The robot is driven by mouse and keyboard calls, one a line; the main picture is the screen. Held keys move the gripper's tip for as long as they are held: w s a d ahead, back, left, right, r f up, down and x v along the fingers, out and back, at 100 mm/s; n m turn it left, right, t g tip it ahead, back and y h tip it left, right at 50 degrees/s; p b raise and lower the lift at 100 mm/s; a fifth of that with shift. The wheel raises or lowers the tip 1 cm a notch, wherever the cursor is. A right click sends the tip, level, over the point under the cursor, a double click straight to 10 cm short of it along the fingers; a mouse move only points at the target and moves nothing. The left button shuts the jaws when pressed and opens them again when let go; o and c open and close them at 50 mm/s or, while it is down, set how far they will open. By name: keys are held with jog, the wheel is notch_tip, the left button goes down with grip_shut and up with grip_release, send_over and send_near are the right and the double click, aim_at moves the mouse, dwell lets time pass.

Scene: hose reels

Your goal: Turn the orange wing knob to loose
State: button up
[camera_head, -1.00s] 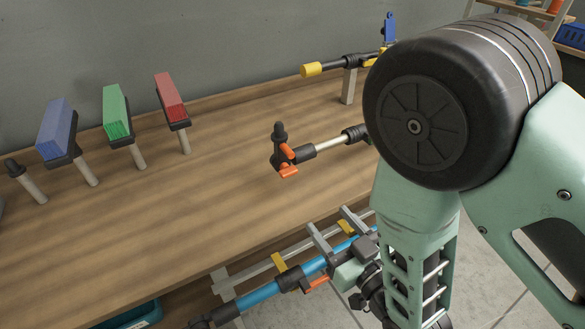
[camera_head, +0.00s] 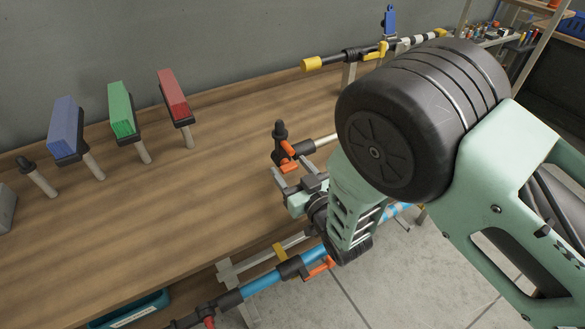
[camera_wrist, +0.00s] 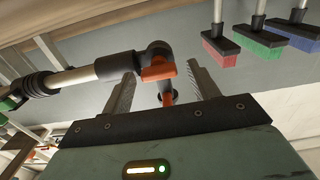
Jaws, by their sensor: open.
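The orange wing knob (camera_head: 289,166) shows as two orange wings on a black joint (camera_head: 280,140) at the end of a grey pole. My gripper (camera_head: 293,173) is open, just in front of and below the knob in the head view. In the wrist view, the knob (camera_wrist: 158,72) appears between the two spread fingers of my gripper (camera_wrist: 163,80). The fingers do not appear to touch it. How far the knob lies between them in depth is hard to tell. My arm hides part of the pole in the head view.
A blue pole with an orange-red lever (camera_head: 319,267) runs along the bench front, below my gripper. A yellow-tipped pole (camera_head: 312,63) lies behind. Blue, green and red brushes (camera_head: 122,110) stand at the left. The bench middle (camera_head: 200,190) is clear.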

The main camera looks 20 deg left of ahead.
jog(key=c, duration=1)
jog(key=shift+f+n+b, duration=0.2)
jog(key=shift+n+b, duration=0.8)
jog(key=shift+b, duration=0.2)
jog(key=shift+r+n, duration=0.15)
jog(key=shift+n, duration=0.25)
jog(key=o, duration=1)
jog(key=shift+s, duration=0.1)
jog(key=b+v, duration=0.4)
jog(key=v, duration=1.3)
jog(key=shift+b, duration=0.3)
